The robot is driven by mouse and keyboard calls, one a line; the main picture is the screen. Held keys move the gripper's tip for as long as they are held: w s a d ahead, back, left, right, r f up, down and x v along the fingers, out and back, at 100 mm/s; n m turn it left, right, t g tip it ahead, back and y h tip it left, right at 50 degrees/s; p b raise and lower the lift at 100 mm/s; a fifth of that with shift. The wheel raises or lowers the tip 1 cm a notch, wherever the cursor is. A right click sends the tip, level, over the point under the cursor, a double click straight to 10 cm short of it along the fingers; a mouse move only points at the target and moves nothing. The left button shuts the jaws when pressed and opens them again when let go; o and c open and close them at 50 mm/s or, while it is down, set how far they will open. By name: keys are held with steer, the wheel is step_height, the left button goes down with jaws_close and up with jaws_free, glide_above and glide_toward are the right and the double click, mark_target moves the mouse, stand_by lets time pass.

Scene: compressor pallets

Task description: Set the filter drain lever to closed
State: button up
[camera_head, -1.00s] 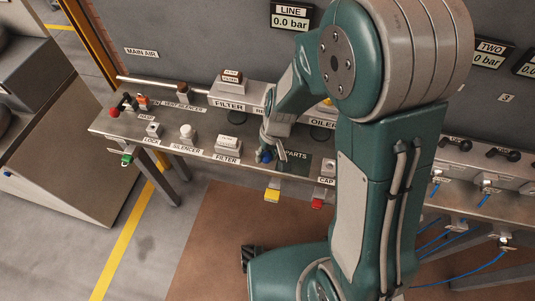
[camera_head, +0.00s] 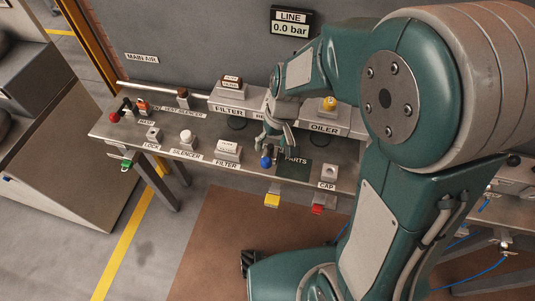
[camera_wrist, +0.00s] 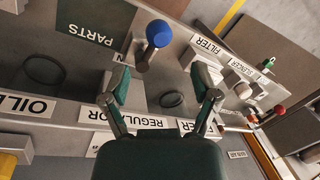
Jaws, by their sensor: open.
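A blue ball knob (camera_head: 266,161) stands near the front edge of the bench, left of the dark PARTS mat (camera_head: 294,172). In the wrist view the blue knob (camera_wrist: 158,33) tops a short metal stem. No label names it as the filter drain lever, and I cannot read its setting. My gripper (camera_head: 274,144) hangs just behind and above the knob, pointing down. In the wrist view my gripper (camera_wrist: 162,88) has its fingers apart with nothing between them; the knob lies beyond the fingertips. The FILTER base (camera_head: 229,109) stands behind on the bench.
The OILER base (camera_head: 325,128) stands right of my gripper. A FILTER-labelled block (camera_head: 228,148), a white SILENCER knob (camera_head: 187,137) and a CAP block (camera_head: 329,173) sit along the bench. Yellow (camera_head: 272,200) and red (camera_head: 317,210) tags hang at the front edge.

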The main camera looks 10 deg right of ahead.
steer(key=shift+w+d+r, duration=0.1)
steer(key=shift+d+r, duration=0.1)
steer(key=shift+r, duration=0.85)
steer(key=shift+d+r, duration=0.2)
steer(key=shift+r, duration=0.85)
steer(key=s+d+r+m+t+h, duration=0.1)
steer(key=s+d+r+t, duration=0.2)
steer(key=s+r, duration=0.3)
steer(key=s+d+r+m+t+h, duration=0.1)
steer(key=s+d+r+t, duration=0.2)
steer(key=s+d+r, duration=0.3)
steer(key=shift+s+r+m, duration=0.3)
steer(key=shift+s+r, duration=0.15)
steer(key=shift+s, duration=0.2)
